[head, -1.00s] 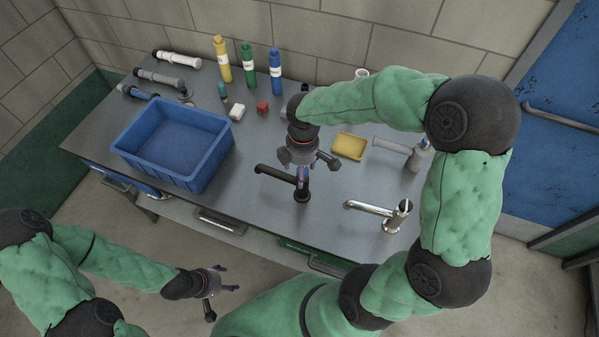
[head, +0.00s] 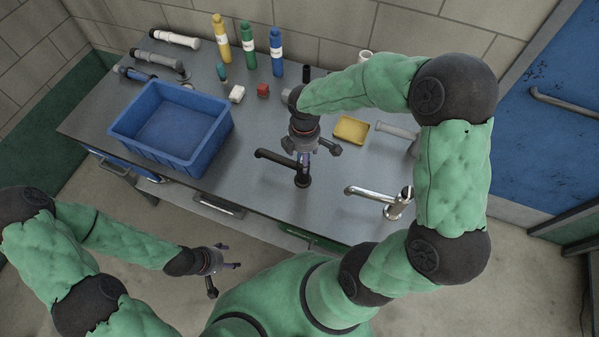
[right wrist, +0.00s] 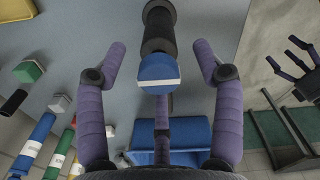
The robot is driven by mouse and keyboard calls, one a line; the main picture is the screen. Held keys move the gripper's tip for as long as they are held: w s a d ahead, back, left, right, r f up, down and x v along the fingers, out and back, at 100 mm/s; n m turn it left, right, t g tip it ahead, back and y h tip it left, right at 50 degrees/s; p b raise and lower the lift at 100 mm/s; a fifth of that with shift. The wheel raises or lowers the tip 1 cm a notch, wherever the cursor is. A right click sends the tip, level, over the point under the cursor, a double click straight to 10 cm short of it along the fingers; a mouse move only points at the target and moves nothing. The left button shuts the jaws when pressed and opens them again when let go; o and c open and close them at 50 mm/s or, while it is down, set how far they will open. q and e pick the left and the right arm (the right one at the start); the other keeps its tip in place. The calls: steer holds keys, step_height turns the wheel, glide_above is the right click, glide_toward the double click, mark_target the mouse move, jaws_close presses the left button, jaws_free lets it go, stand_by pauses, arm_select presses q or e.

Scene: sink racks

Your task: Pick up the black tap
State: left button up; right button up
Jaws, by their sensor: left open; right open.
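The black tap (head: 302,180) stands upright on the grey worktop near its front edge, its spout pointing left in the head view. My right gripper (head: 308,158) is open directly above the tap and partly hides its upper part. In the right wrist view, a black upright body with a blue, white-ringed end, seemingly the tap (right wrist: 158,38), lies between the spread purple fingers of the right gripper (right wrist: 160,62). I see no finger closed on it. My left gripper (head: 224,268) is open and empty, low in front of the bench and away from the tap.
A blue bin (head: 170,165) stands left of the tap. A chrome tap (head: 375,195) is to the right and a yellow tray (head: 351,130) behind. Yellow, green and blue bottles (head: 277,52) stand along the wall. The worktop (head: 245,150) between bin and tap is bare.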

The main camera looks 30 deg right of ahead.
step_height(320, 180, down, 3)
steer(key=shift+w+r, duration=0.1)
steer(key=shift+w, duration=0.05)
jaws_close()
steer(key=shift+r, duration=0.1)
